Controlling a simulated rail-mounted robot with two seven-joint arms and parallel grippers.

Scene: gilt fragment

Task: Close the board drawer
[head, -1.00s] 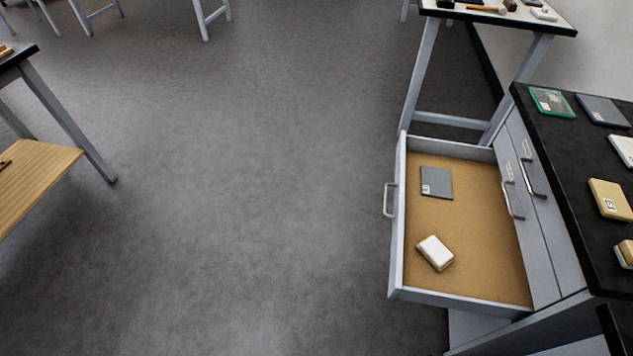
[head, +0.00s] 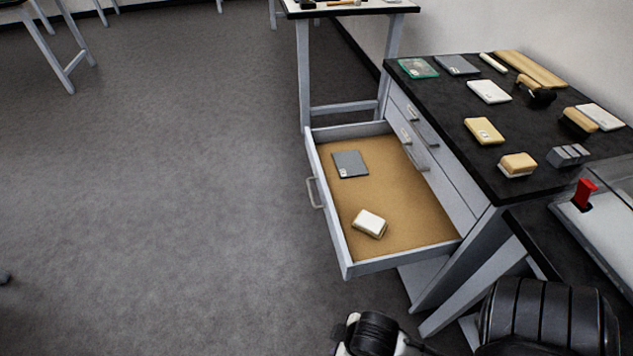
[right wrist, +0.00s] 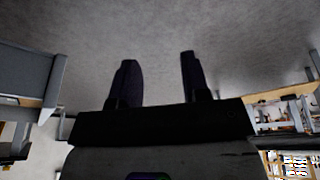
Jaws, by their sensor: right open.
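The board drawer (head: 343,236) is pulled well out of the grey cabinet under the black-topped bench in the head view. Its front panel, with a silver handle (head: 314,192), faces left. Inside lie a flat grey item (head: 350,164) and a small white-topped block (head: 370,223). My right gripper (right wrist: 158,62) shows in the right wrist view with its two dark fingers apart and nothing between them. Dark parts of my arm show at the bottom right of the head view, away from the drawer. My left gripper is not in view.
The black bench top (head: 450,115) holds boards, blocks and brushes. A red-handled item (head: 585,194) stands at the right. Another table (head: 345,10) stands behind the drawer. The grey floor (head: 180,200) left of the drawer is clear.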

